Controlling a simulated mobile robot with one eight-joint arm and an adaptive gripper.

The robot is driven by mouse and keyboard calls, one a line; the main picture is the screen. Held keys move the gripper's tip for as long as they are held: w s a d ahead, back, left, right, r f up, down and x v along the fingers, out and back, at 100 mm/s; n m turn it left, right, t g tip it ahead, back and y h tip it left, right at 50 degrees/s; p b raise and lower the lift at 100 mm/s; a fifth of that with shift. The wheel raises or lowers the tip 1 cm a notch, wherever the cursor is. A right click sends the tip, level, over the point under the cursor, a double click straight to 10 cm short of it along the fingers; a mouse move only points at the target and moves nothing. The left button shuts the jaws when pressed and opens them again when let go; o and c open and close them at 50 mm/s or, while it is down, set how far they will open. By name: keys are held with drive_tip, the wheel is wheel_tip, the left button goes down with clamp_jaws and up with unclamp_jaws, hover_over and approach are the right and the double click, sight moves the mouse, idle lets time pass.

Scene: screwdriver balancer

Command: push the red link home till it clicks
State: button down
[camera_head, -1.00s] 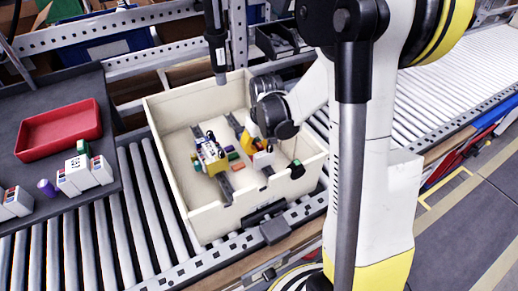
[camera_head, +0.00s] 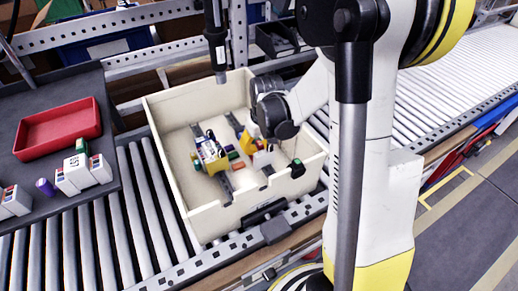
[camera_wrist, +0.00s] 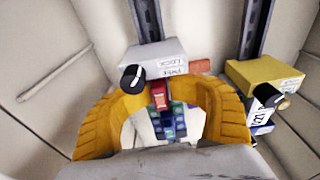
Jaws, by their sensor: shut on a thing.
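The red link (camera_wrist: 160,95) shows in the wrist view, at the near edge of a white block with a printed label (camera_wrist: 155,62) and a black knob. My gripper (camera_wrist: 160,98) has orange fingers that arch in from both sides, with their tips shut on the red link. The link touches or nearly touches the block; how deep it sits cannot be told. In the head view, my gripper (camera_head: 253,130) is inside the cream tote over the white block (camera_head: 262,158); the link is too small to make out there.
The cream tote (camera_head: 165,165) stands on rollers, its walls close around my gripper. A yellow block (camera_wrist: 255,85) with a black knob stands to the right in the wrist view. A dark tool (camera_head: 215,45) hangs above the tote. A red tray (camera_head: 58,128) lies on the left shelf.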

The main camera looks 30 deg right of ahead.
drive_tip(key=c, duration=1.2)
unclamp_jaws()
drive_tip(key=shift+o, duration=0.9)
drive_tip(key=shift+f, duration=0.1)
